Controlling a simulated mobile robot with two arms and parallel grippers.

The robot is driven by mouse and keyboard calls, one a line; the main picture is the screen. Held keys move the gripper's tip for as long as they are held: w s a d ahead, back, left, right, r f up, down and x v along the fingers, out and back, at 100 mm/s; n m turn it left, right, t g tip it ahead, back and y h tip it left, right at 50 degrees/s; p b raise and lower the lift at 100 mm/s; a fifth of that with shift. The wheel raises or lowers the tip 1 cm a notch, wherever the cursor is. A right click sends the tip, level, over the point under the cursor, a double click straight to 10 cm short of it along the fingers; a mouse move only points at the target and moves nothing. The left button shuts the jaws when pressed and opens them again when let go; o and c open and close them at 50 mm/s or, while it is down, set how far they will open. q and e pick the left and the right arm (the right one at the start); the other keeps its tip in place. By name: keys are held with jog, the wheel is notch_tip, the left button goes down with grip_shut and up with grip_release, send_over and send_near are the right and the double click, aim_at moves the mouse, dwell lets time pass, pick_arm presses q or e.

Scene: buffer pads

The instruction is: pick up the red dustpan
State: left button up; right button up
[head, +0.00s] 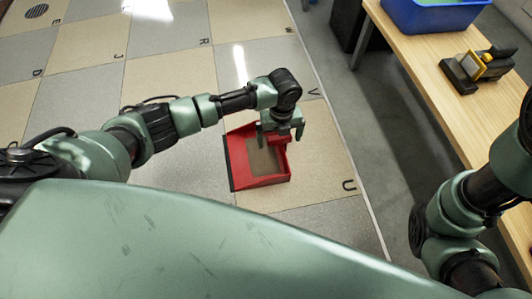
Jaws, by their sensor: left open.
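The red dustpan (241,179) lies on the tiled floor, on the beige tile marked U and partly over the grey tile to its left. It has a dark front edge on the left and a brownish patch inside. My left gripper (280,138) is over the dustpan's upper right part, pointing down, with its fingers apart. I cannot tell whether the fingers touch the dustpan. The gripper hides part of the dustpan's far side. My right arm shows at the right edge, but its gripper is out of view.
A wooden table (432,75) stands at the right, with a blue bin (425,18) and a yellow and black device (480,66) on it. A dark box (346,22) is beside the table. Lettered floor tiles to the left and back are clear.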

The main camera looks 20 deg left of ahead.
pick_arm(q)
grip_shut()
jog(key=shift+r, duration=0.15)
